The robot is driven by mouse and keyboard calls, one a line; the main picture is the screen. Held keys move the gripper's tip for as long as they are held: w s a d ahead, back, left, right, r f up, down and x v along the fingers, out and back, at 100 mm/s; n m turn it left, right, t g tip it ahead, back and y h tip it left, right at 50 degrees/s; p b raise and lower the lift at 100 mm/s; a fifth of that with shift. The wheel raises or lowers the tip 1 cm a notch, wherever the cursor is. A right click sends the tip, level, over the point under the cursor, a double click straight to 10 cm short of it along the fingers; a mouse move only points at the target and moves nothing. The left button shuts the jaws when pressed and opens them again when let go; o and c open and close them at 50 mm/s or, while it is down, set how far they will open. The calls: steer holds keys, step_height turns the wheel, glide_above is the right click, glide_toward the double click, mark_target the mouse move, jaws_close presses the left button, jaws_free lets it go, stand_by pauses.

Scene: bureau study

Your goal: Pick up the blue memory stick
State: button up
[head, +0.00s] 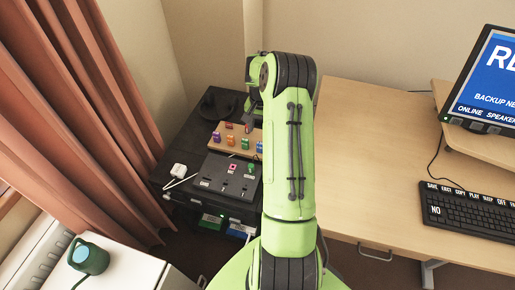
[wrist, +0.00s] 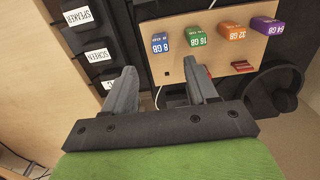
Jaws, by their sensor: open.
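The blue memory stick (wrist: 160,43), marked 8 GB, stands at the left end of a row of sticks on a light wooden board (wrist: 225,80) in the wrist view. In the head view the blue stick (head: 259,147) shows at the right end of the row, partly hidden by my arm. My gripper (wrist: 161,67) is open and empty. In the wrist view its fingers point toward the board, with the blue stick beyond the tips and between their lines. The gripper is mostly hidden behind my arm in the head view.
Green (wrist: 196,36), orange (wrist: 233,33) and purple (wrist: 267,26) sticks stand beside the blue one. A red piece (wrist: 243,66) lies on the board. A dark switch panel (head: 228,177) is in front. A desk with a keyboard (head: 470,212) stands at right.

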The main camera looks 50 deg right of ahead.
mark_target(260, 143)
step_height(260, 143, down, 4)
steer(key=shift+w+a+b, duration=0.1)
steer(key=shift+b, duration=0.25)
step_height(260, 143, down, 6)
steer(key=shift+r+b, duration=0.1)
steer(key=shift+b, duration=0.8)
steer(key=shift+r, duration=0.1)
steer(key=shift+c, duration=0.7)
jaws_close()
